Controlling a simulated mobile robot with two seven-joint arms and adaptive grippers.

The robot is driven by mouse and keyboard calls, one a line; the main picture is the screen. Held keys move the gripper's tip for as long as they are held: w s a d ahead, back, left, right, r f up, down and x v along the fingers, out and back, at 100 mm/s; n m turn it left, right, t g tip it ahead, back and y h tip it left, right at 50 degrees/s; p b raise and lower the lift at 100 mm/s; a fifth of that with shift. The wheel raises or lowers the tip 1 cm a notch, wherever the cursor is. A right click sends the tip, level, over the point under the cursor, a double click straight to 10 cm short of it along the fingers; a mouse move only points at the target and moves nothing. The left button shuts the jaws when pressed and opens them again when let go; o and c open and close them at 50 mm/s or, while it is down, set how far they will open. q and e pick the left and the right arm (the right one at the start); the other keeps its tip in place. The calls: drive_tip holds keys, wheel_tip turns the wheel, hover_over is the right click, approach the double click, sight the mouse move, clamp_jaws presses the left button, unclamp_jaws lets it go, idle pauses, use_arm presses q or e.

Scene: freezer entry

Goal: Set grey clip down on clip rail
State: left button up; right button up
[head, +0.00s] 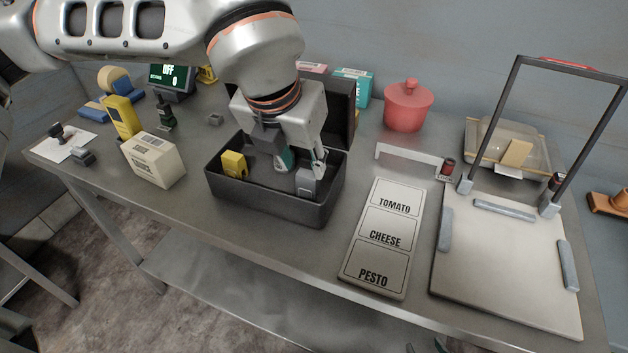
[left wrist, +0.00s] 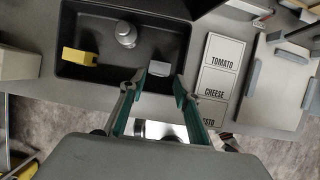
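The grey clip (head: 308,181) is in the black open box (head: 262,204), near its right end; it also shows in the left wrist view (left wrist: 160,68). My left gripper (head: 302,167) reaches down into the box, just over the grey clip. In the left wrist view its two teal-padded fingers (left wrist: 158,83) are apart, with the clip showing in the gap between and beyond the tips. I cannot tell whether they touch it. A low pale rail (head: 408,155), probably the clip rail, stands behind the label board. Small greenish tips at the bottom edge may be my right gripper (head: 426,347).
A yellow clip (head: 234,164) lies in the box's left part. The label board (head: 382,238) with TOMATO, CHEESE and PESTO lies right of the box. A press with a tall handle (head: 505,262) stands farther right. A red pot (head: 408,108) is behind; a carton (head: 153,160) is left.

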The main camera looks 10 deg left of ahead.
sight(306, 182)
use_arm(q)
drive_tip(key=x, duration=0.7)
drive_tip(key=shift+s+a+f, duration=0.15)
drive_tip(key=shift+s+f, duration=0.15)
drive_tip(key=shift+s, duration=0.05)
drive_tip(key=c, duration=0.5)
